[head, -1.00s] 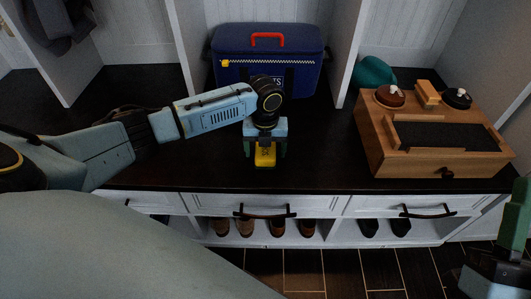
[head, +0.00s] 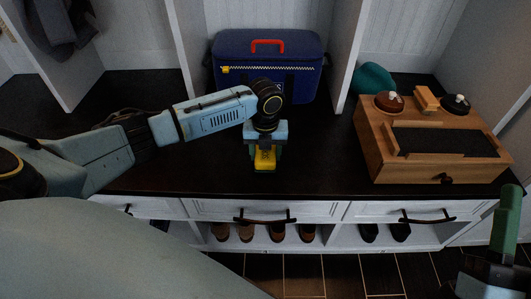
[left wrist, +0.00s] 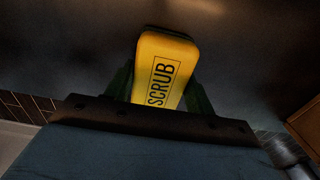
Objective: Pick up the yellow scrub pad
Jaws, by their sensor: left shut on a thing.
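The yellow scrub pad (head: 264,160) is at my left gripper (head: 264,152) in the head view, over the dark bench top in front of the blue bag. In the left wrist view the pad (left wrist: 164,72) shows the word SCRUB, and the green fingers of the left gripper (left wrist: 160,92) press on both its sides. The left gripper is shut on the pad. I cannot tell whether the pad touches the bench top. My right gripper (head: 508,225) shows only in part at the right edge, and its opening cannot be made out.
A blue bag (head: 230,85) with a red handle stands behind the left gripper. A wooden box (head: 410,170) with brushes and tins on it stands on the right, beside a teal hat (head: 374,79). Shoes (head: 278,232) sit below the drawers. The bench top (head: 325,150) between is clear.

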